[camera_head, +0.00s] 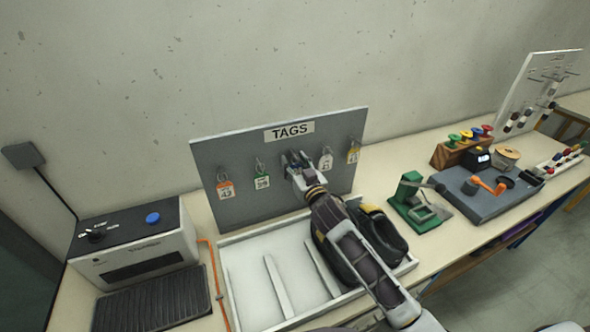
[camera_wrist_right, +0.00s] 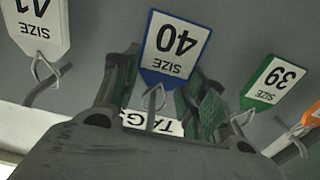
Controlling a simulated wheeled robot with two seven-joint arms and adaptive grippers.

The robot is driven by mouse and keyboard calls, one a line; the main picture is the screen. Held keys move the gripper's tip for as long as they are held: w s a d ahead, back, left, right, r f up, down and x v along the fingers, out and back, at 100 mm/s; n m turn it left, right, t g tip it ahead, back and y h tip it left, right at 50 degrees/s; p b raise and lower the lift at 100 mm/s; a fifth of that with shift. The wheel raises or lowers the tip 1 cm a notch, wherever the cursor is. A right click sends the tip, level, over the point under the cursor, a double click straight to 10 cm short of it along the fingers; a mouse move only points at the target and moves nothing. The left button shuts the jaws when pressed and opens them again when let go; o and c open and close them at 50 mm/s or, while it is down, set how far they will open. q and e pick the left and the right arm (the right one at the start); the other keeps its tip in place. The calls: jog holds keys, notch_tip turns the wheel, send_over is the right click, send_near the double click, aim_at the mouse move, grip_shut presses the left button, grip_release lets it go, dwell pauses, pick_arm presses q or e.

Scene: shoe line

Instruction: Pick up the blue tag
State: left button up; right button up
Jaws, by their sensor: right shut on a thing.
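The blue tag (camera_wrist_right: 174,48), marked SIZE 40, hangs from a hook on the grey TAGS board (camera_head: 222,152). My right gripper (camera_head: 299,166) is up at the board, between the green tag and the white tag. In the right wrist view my right gripper (camera_wrist_right: 158,80) has one finger on each side of the blue tag, shut on it close to its hook. In the head view the gripper mostly hides the blue tag. My left gripper is not in view.
An orange tag (camera_head: 225,188), green tag (camera_head: 262,181), white tag (camera_head: 326,162) and yellow tag (camera_head: 353,152) hang alongside. Below stands a white divided tray (camera_head: 247,270) with dark shoes (camera_head: 385,237) at its right. A machine (camera_head: 140,250) stands left, a green stand (camera_head: 415,207) right.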

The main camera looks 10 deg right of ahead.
jog(key=shift+r, duration=0.1)
jog(key=shift+r, duration=0.7)
jog(key=shift+s+d+f+b, duration=0.15)
jog(key=shift+s+b, duration=0.15)
jog(key=shift+s, duration=0.2)
jog(key=s+d+b, duration=0.2)
jog(key=s+d, duration=0.1)
jog(key=s, duration=1.3)
jog(key=shift+s, duration=0.3)
jog(key=shift+d, duration=0.1)
jog(key=shift+s, duration=0.1)
